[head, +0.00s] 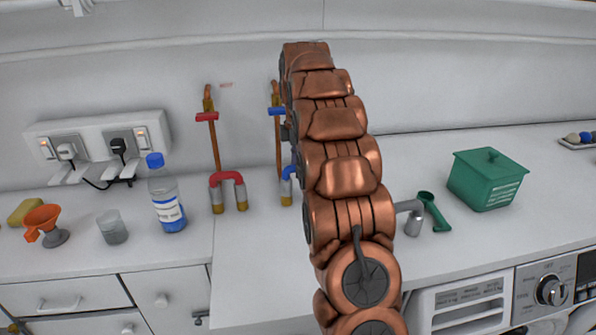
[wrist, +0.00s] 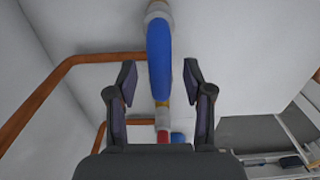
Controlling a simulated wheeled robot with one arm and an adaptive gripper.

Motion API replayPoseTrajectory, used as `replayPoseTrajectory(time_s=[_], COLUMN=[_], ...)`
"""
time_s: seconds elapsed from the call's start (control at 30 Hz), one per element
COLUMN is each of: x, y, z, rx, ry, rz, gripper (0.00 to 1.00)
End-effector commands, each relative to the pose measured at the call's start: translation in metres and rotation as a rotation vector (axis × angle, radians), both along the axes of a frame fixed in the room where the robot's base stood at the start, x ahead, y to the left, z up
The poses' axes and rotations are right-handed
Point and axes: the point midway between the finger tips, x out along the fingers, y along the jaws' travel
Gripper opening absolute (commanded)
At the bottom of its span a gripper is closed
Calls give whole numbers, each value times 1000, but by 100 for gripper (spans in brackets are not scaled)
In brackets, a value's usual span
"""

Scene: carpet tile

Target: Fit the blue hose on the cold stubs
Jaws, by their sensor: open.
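The blue hose (head: 287,181) is partly hidden behind my arm in the head view. Its visible grey left end meets a brass stub (head: 286,201) on the counter; whether it is seated cannot be told. The other end is hidden. In the wrist view the blue hose (wrist: 159,62) runs between the fingers, with pale grey ends above and below. My gripper (wrist: 159,72) is open, one finger on each side of the hose, with gaps visible. The gripper is hidden in the head view.
A red hose (head: 229,180) stands on neighbouring stubs, under a copper pipe (head: 215,145) with a red handle. A green box (head: 486,181) and a green scoop (head: 432,208) are right.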

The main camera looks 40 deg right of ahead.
Motion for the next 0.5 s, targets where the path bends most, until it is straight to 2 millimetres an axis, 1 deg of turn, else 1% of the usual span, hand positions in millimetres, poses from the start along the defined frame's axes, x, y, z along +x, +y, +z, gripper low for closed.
replayPoseTrajectory(time_s=[0.03, 0.2, 0.3, 0.5], x=[2, 1, 2, 1], y=[-1, -1, -1, -1], z=[7, 27, 35, 46], rx=[-3, -1, -1, 1], ry=[-7, -5, -5, -3], rz=[1, 0, 0, -1], gripper=[51, 51, 51, 51])
